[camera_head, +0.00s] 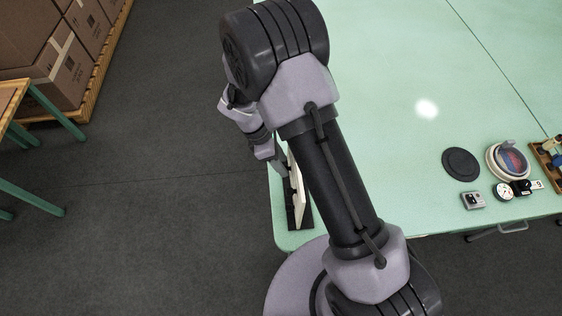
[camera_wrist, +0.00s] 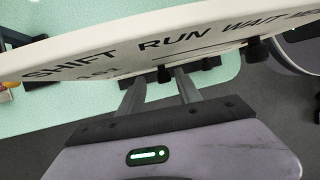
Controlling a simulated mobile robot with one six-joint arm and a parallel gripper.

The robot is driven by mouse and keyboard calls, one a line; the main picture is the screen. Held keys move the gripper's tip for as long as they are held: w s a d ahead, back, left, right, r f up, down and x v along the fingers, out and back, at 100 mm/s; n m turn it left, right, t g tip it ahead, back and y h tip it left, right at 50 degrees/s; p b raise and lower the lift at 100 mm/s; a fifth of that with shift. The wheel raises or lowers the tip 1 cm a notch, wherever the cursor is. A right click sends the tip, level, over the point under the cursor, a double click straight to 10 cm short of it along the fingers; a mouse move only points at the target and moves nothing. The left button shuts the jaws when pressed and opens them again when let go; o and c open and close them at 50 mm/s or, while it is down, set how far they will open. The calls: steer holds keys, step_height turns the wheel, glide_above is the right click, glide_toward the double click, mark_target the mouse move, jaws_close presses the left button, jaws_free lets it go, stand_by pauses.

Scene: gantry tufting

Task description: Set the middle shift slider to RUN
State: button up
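A white board stands at the table's left edge, seen nearly edge-on in the camera_head view (camera_head: 298,190). In the camera_wrist view the board (camera_wrist: 110,40) fills the top, with the words SHIFT, RUN and WAIT on its face at a steep slant. A dark knob (camera_wrist: 163,74) pokes out at its lower edge, and another dark knob (camera_wrist: 257,50) shows further right. I cannot tell which is the middle slider. My gripper (camera_wrist: 160,86) has its two fingers apart, with the first knob showing between their tips; contact is unclear. In the camera_head view my gripper (camera_head: 275,158) is beside the board.
The board has a black base (camera_head: 300,216) on the pale green table (camera_head: 400,60). A black disc (camera_head: 461,164), a round dish (camera_head: 508,161) and small gauges lie at the right. Cardboard boxes (camera_head: 45,60) stand on a pallet at upper left. Grey floor is free left of the table.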

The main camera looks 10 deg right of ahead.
steer(key=shift+s, duration=0.1)
steer(key=p+v, duration=0.4)
steer(key=v, duration=1.3)
steer(key=shift+r, duration=0.25)
steer(key=shift+a, duration=0.1)
